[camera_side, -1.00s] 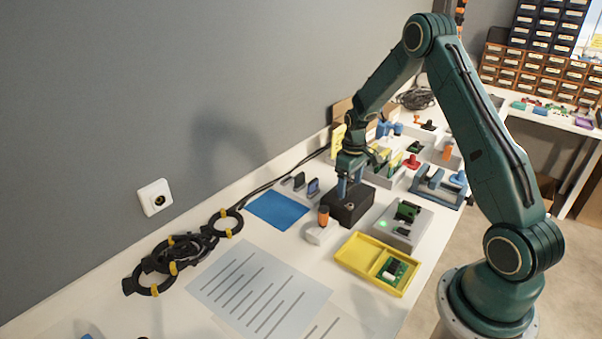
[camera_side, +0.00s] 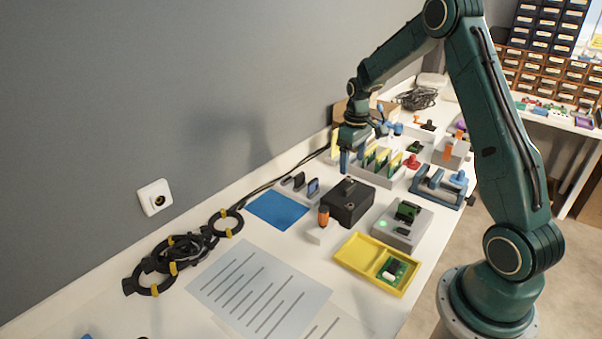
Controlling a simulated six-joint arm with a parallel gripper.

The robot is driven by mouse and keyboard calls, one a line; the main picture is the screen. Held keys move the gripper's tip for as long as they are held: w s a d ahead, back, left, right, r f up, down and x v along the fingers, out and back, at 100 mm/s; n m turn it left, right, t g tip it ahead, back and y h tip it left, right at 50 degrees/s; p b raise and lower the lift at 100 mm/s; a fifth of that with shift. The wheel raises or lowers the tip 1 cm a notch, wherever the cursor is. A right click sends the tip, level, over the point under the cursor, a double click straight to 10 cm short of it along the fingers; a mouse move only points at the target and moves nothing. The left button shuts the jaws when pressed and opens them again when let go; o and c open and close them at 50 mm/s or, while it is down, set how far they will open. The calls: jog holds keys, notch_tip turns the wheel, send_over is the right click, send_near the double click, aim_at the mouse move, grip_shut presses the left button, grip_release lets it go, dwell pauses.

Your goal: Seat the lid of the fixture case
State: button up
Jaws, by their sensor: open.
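A black box (camera_side: 347,203), which looks like the fixture case, stands on the white bench in the middle of the view. Its dark top appears to be on it, with small raised details. I cannot tell from here whether the lid sits fully flush. My gripper (camera_side: 350,164), with blue fingers, is open and empty. It hangs above and behind the box, apart from it, near the rack of yellow-edged boards.
A grey unit with a green light (camera_side: 402,226) and a yellow tray (camera_side: 358,252) stand in front of the box. An orange-topped piece (camera_side: 323,216) is close at its left. A board rack (camera_side: 372,172) and blue frame (camera_side: 440,186) are behind. A blue mat (camera_side: 277,211) lies clear.

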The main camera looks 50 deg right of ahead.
notch_tip(320, 180, up, 6)
jog(key=shift+f, duration=0.25)
dwell(0.5)
jog(key=s+a+r+t, duration=0.2)
jog(key=s+a+r, duration=0.6)
jog(key=a+r, duration=0.55)
jog(key=s+a+t, duration=0.1)
jog(key=s+a, duration=0.4)
jog(key=s, duration=0.3)
jog(key=s+a+r+t, duration=0.1)
jog(key=s+a+t, duration=0.1)
jog(key=s+a, duration=0.3)
jog(key=s, duration=0.3)
jog(key=shift+r+t, duration=0.2)
jog(key=shift+t, duration=0.1)
